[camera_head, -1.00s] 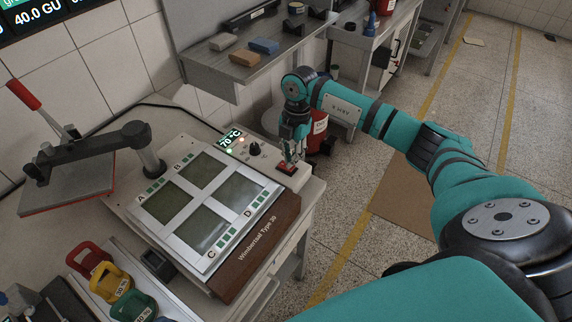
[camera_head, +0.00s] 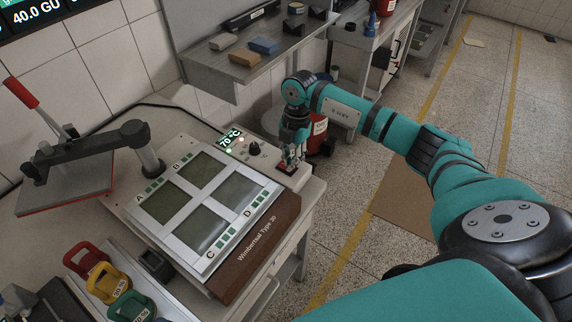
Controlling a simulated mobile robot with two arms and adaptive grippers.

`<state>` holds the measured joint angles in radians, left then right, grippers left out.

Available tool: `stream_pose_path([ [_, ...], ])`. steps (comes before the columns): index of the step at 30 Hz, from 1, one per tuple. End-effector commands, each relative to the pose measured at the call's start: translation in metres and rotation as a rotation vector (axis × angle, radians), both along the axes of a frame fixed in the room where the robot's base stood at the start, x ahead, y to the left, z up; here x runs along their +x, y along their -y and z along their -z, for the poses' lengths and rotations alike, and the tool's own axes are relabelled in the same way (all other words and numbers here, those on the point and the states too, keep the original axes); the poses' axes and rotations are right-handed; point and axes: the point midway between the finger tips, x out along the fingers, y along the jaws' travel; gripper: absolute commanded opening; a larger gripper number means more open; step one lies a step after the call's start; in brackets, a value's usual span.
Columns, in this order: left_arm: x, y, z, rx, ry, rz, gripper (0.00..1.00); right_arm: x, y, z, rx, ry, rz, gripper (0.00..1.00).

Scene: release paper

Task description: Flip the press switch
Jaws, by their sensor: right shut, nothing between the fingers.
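The press machine (camera_head: 270,235), with a brown front panel marked Wimbernal Type 20, stands on the bench. Its red switch (camera_head: 287,169) is at the right end of the top panel, mostly hidden by my right gripper. My right gripper (camera_head: 291,165) is shut and empty, pointing down with its fingertips at the switch. I cannot tell whether they touch it or which way the switch is tipped. My left gripper is not in view.
A black knob (camera_head: 254,149) and a lit 70 °C display (camera_head: 230,137) sit left of the gripper. A lever press plate (camera_head: 65,190) with a red handle stands at left. Coloured weights (camera_head: 105,285) lie in front. A shelf (camera_head: 225,72) with blocks is behind.

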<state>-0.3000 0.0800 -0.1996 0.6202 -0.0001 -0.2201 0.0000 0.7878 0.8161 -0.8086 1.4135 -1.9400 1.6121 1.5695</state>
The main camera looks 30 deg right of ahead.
Motion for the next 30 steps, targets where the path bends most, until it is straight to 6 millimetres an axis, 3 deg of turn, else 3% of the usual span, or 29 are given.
stream_pose_path([
  [13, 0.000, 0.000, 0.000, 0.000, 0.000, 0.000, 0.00, 0.000, 0.000, 0.002, 0.000, 0.000, 0.000, 0.00],
  [30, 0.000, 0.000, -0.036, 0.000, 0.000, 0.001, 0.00, 0.000, 0.000, -0.043, 0.000, 0.000, 0.000, 0.00],
])
